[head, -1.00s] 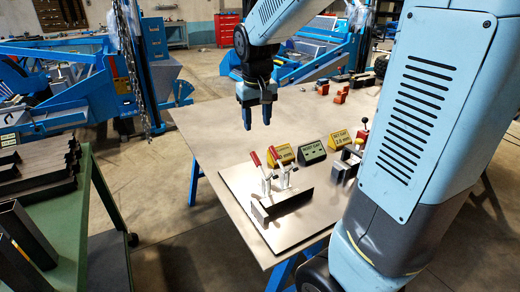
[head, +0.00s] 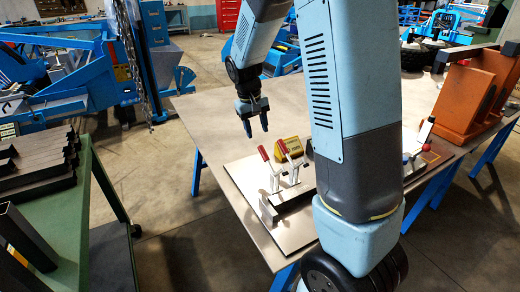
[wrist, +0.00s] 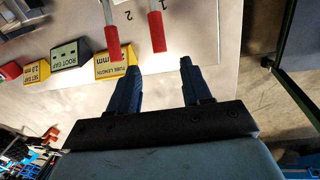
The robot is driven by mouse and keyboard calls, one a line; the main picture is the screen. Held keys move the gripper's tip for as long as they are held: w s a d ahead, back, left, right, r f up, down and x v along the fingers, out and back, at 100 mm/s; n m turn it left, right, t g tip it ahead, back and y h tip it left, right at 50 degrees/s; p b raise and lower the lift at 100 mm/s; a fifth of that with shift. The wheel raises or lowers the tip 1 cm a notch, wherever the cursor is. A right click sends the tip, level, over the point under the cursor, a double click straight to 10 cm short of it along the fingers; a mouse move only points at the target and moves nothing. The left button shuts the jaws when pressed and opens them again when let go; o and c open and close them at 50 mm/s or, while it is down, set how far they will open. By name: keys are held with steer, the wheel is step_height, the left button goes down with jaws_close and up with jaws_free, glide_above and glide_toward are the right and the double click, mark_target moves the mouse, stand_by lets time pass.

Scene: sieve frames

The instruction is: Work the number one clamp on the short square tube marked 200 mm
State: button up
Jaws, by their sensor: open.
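Two toggle clamps with red handles stand on a pale plate (head: 238,172). By the numerals in the wrist view, the number one clamp's handle (wrist: 157,32) is the right one there; it is the left handle (head: 264,153) in the head view. The number two handle (wrist: 111,42) is beside it. A short dark square tube (head: 285,207) lies at the clamps, partly hidden by my arm; no 200 mm mark is readable. My gripper (head: 256,128) is open and empty above and behind the handles. In the wrist view, handle one lies just beyond the gap between the fingertips (wrist: 160,66).
A yellow block (head: 290,151) stands behind the clamps; its wrist-view label reads TUBE LENGTH. A green cart (head: 95,205) with dark tubes is at left. The table's back left is clear.

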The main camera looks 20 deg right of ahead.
mark_target(259, 146)
steer(key=f, duration=0.3)
steer(key=d+f, duration=0.1)
steer(key=f, duration=0.5)
steer(key=shift+d, duration=0.3)
steer(key=shift+c, duration=0.2)
jaws_close()
steer(key=shift+a, duration=0.15)
steer(key=shift+w+a, duration=0.1)
